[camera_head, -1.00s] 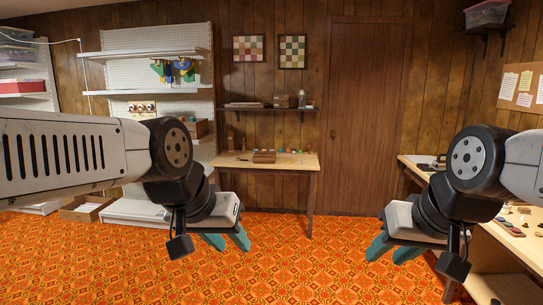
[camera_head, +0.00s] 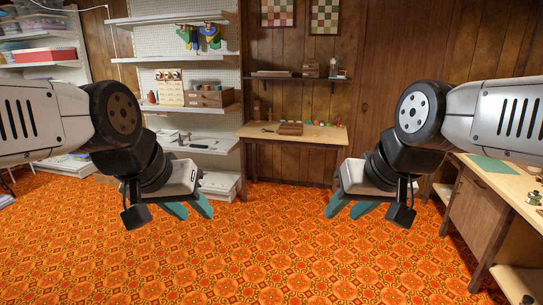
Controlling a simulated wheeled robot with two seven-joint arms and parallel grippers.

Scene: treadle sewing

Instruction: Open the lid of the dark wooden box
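A small brown wooden box (camera_head: 290,128) sits on the light-topped table at the back wall. Other brown wooden boxes stand on the white shelf unit (camera_head: 210,97) and on the dark wall shelf (camera_head: 310,67). I cannot tell for certain which is the dark wooden box; no lid is seen raised. My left gripper (camera_head: 189,212) is open and empty, with teal fingers apart, over the carpet left of centre. My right gripper (camera_head: 348,211) is open and empty, right of centre. Both are well short of the back table and touch nothing.
The back table (camera_head: 335,136) carries several small coloured items. A white shelf unit (camera_head: 195,145) stands to its left. A workbench (camera_head: 510,181) with a cabinet stands at the right. The orange patterned carpet (camera_head: 270,250) between is clear.

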